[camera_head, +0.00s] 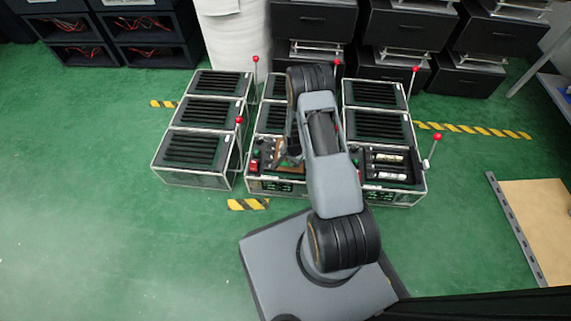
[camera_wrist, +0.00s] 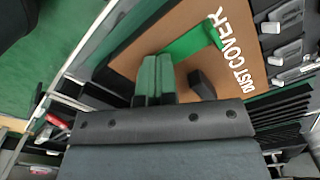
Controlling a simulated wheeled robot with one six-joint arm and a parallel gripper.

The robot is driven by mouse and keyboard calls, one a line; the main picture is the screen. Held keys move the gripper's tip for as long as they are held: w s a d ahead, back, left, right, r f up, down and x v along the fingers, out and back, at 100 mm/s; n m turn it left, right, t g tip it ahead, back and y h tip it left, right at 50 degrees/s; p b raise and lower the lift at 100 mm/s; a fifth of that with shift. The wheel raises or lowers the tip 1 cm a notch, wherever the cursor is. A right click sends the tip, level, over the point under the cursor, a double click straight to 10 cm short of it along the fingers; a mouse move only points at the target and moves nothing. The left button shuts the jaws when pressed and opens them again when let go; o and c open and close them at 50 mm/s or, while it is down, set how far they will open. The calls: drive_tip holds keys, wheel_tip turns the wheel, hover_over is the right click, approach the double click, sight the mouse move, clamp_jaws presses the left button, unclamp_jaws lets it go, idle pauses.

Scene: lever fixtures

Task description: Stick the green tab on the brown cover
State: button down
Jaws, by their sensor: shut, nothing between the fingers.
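The brown cover (camera_wrist: 135,35) fills the upper middle of the wrist view and carries white "DUST COVER" lettering. A bright green tab (camera_wrist: 193,42) lies across its surface beside the lettering; one end passes behind the fingertips. My gripper (camera_wrist: 155,62) is shut and empty, its fingertips over the cover at the tab's left end. Whether they touch the tab I cannot tell. A black block (camera_wrist: 201,85) stands on the cover right of the fingers. In the head view my gripper (camera_head: 287,156) is over the front middle unit, where only a little brown shows; my arm hides most of it.
Framed units with black slatted tops (camera_head: 195,146) stand left, and others (camera_head: 376,127) stand right. Red-knobbed levers (camera_head: 239,121) rise upright beside them, including one at front right (camera_head: 436,138). Green floor is open at left. A tan board (camera_head: 540,225) lies right.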

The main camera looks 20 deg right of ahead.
drive_tip(key=shift+r+p, duration=2.5)
drive_tip(key=shift+r, duration=1)
drive_tip(key=a+r+n+t+p, duration=0.2)
drive_tip(key=r+p, duration=0.6)
drive_tip(key=r, duration=1.2)
drive_tip(key=a+r+n+p, duration=0.3)
drive_tip(key=r+p, duration=0.5)
drive_tip(key=r, duration=1.3)
drive_tip(key=s+a+r+n+p, duration=0.1)
drive_tip(key=s+r+p, duration=0.4)
drive_tip(key=r, duration=0.5)
drive_tip(key=s+a+r+n+t+p, duration=0.1)
drive_tip(key=s+r+p, duration=0.4)
drive_tip(key=r, duration=0.6)
drive_tip(key=s+a+r+n+p, duration=0.2)
drive_tip(key=s+r+n+p, duration=0.3)
drive_tip(key=r, duration=0.5)
drive_tip(key=shift+s+a+r+t+p, duration=0.2)
drive_tip(key=shift+s+a+t+p, duration=0.15)
drive_tip(key=shift+s+p, duration=0.25)
